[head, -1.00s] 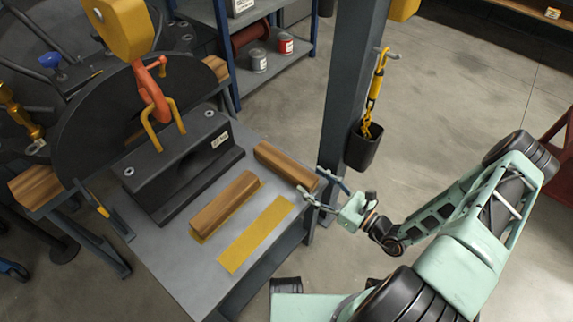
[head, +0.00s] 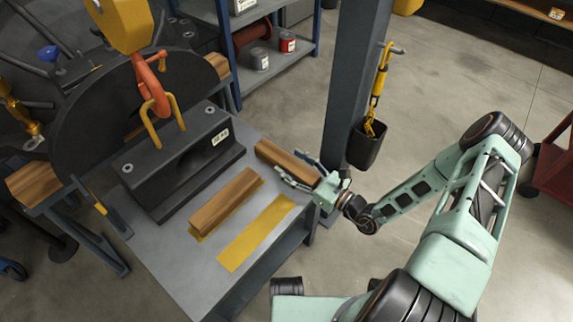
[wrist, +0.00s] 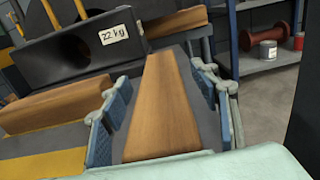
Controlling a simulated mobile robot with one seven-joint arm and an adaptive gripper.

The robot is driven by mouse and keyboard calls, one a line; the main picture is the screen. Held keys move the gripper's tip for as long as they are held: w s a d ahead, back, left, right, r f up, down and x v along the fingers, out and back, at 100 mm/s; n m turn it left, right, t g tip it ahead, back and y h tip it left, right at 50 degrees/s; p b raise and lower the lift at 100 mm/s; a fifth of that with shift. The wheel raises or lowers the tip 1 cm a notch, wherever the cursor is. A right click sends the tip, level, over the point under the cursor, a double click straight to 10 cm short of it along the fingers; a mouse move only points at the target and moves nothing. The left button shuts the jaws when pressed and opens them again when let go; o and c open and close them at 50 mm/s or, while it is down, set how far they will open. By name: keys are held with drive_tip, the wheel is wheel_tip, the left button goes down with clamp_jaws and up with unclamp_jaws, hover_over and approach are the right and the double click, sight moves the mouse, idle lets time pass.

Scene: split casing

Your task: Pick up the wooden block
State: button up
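A wooden block (head: 287,160) lies at the right rear edge of the grey table (head: 262,222). My gripper (head: 297,172) is open around the near end of this block, one finger on each side.
A black casing part (head: 180,160) labelled 22 kg stands behind the blocks, with an orange hook (head: 152,90) above it. An empty yellow strip (head: 256,233) lies in front. A grey post (head: 352,90) with a hanging black holder (head: 367,143) rises close behind my gripper.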

drive_tip(key=c, duration=1.4)
drive_tip(key=shift+c, duration=0.2)
drive_tip(key=shift+r, duration=0.1)
